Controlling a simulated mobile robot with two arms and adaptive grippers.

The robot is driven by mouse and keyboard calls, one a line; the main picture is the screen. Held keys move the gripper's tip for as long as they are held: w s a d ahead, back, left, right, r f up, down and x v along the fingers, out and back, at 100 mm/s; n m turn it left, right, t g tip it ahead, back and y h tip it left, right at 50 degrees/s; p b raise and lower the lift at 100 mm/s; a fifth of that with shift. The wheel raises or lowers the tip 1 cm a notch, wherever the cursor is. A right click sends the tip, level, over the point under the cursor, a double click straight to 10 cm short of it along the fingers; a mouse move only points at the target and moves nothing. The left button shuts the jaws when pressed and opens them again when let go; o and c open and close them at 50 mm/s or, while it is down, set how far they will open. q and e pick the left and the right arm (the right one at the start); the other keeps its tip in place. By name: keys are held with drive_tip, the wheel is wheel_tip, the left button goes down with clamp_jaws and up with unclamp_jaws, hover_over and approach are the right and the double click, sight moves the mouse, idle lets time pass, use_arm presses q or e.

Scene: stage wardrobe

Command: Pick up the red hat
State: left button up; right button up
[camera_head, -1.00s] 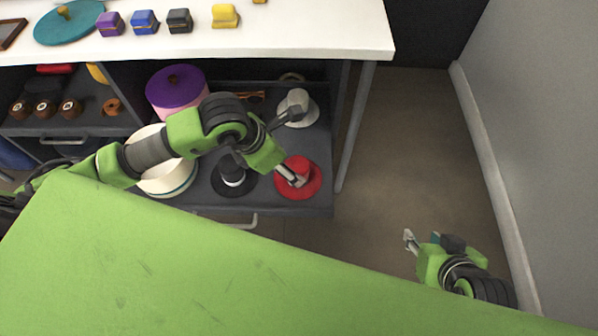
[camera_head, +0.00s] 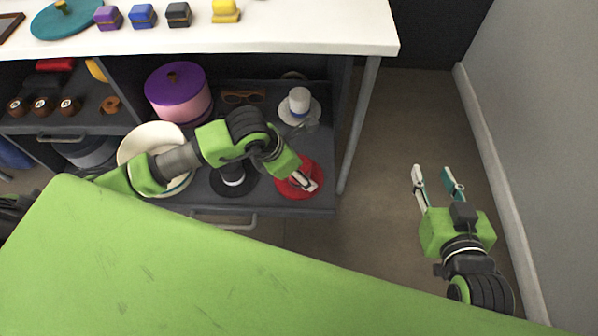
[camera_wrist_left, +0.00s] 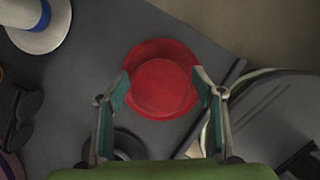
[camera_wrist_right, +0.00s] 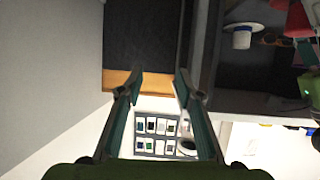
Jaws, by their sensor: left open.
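The red hat (camera_head: 292,184) lies brim down in the front right corner of the open drawer. My left gripper (camera_head: 311,184) is over it, partly covering it in the head view. In the left wrist view the red hat (camera_wrist_left: 161,84) sits between the two open fingers of the left gripper (camera_wrist_left: 161,92), one finger on each side of the crown. I cannot tell whether the fingers touch it. My right gripper (camera_head: 437,172) is open and empty over the floor, right of the cabinet; it shows also in the right wrist view (camera_wrist_right: 155,84).
In the drawer, a black hat (camera_head: 233,186) with a white band stands left of the red one, and a white hat (camera_head: 299,103) behind it. A cream round box (camera_head: 128,150) and a purple-lidded pink box (camera_head: 176,80) are further left. The countertop (camera_head: 300,33) overhangs behind.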

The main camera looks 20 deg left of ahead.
use_arm(q)
drive_tip(key=c, duration=1.2)
drive_tip(key=shift+c, duration=0.2)
drive_tip(key=shift+r, duration=0.1)
